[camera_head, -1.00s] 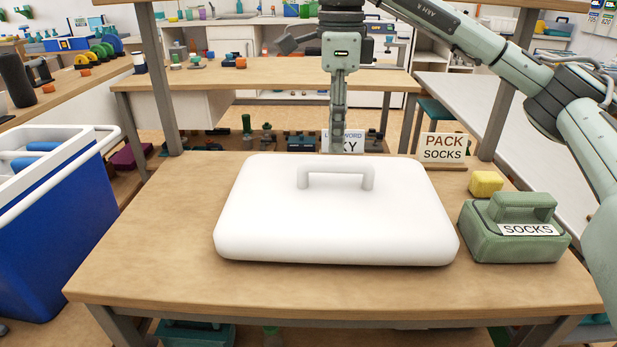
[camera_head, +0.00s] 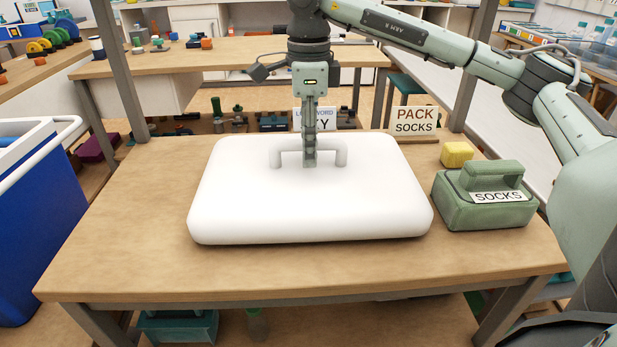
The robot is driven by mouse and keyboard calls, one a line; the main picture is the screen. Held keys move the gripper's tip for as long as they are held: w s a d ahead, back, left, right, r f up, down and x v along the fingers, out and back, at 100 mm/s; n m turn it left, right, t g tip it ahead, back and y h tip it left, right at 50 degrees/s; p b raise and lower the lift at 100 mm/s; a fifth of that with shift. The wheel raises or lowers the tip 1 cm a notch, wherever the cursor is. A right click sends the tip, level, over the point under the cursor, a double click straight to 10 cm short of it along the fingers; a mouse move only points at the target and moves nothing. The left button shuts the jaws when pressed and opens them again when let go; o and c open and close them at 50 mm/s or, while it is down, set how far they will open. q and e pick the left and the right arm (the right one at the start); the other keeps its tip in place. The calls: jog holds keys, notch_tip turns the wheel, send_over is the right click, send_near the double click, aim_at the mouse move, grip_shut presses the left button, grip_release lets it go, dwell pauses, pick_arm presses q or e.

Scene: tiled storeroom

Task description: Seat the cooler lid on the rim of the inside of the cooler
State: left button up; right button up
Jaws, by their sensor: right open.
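The white cooler lid (camera_head: 310,207) lies flat on the wooden table, with its arched handle (camera_head: 341,153) upright on top. My right gripper (camera_head: 309,160) points straight down at the middle of the handle, its fingers overlapping the handle's bar in the camera_head view. It is open; I cannot tell whether the fingers touch the bar. The blue cooler (camera_head: 40,220) with a white rim stands on the floor left of the table, cut off by the picture edge. Its top is open and something blue shows inside. My left gripper is not in view.
A green box labelled SOCKS (camera_head: 486,198) and a yellow block (camera_head: 456,154) sit right of the lid. A PACK SOCKS sign (camera_head: 414,121) stands behind it. Table posts (camera_head: 120,75) rise at the back corners. The table's front and left side (camera_head: 120,225) are clear.

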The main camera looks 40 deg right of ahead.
grip_shut()
jog(key=shift+r, duration=0.15)
dwell(0.4)
